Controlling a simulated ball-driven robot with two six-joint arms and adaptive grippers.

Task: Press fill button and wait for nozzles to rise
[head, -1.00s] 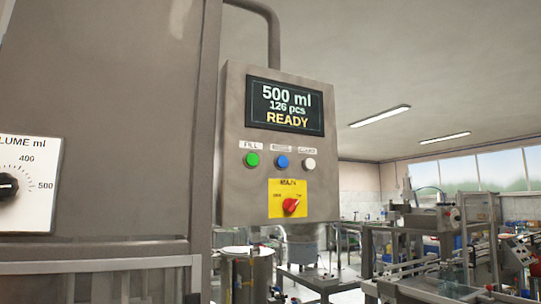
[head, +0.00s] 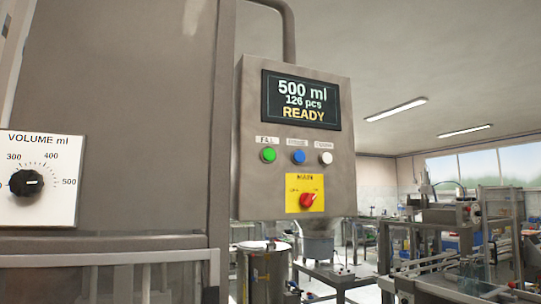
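The grey control box (head: 252,190) hangs on a bent pipe right of the large metal cabinet. Its display (head: 301,101) reads 500 ml, 126 pcs, READY. The green button (head: 268,155) under the FILL label (head: 267,140) is at the left of the button row. A blue button (head: 299,157) and a white button (head: 326,158) are to its right. A red rotary switch (head: 308,201) on a yellow MAIN plate sits below. Neither gripper shows in the head view. No nozzles can be made out.
A volume dial (head: 26,183) on a white plate is on the cabinet (head: 130,120) at the left. A metal drum (head: 268,272) stands below the box. Machinery and benches (head: 440,240) fill the lower right. The space in front of the box looks clear.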

